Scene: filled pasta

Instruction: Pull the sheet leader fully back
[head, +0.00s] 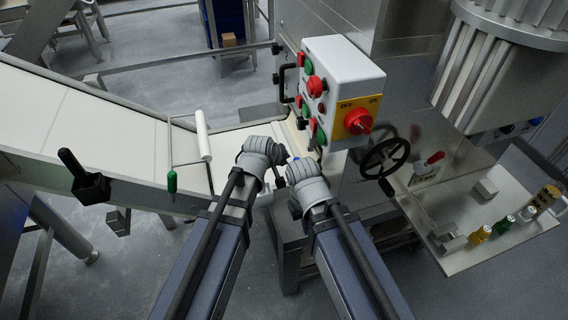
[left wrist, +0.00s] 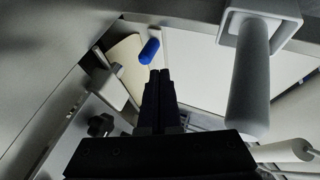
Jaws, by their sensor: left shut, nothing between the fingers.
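I cannot tell for sure which part is the sheet leader. A pale cream sheet-like piece (left wrist: 125,64) shows in the left wrist view, with a blue rounded grip (left wrist: 149,51) beside it. My left gripper (left wrist: 161,78) is shut and empty, its fingertips pointing just below the blue grip, apart from it in the picture. In the head view my left wrist hides most of that gripper beside the pale conveyor's lower end. My right wrist is close beside it; its fingers are hidden.
The pale conveyor belt (head: 75,128) slopes in from the left, with a white roller (head: 203,136), a green handle (head: 172,182) and a black handle (head: 84,178). A control box (head: 341,62) and black handwheel (head: 386,158) stand close by. A side shelf (head: 480,255) holds small bottles.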

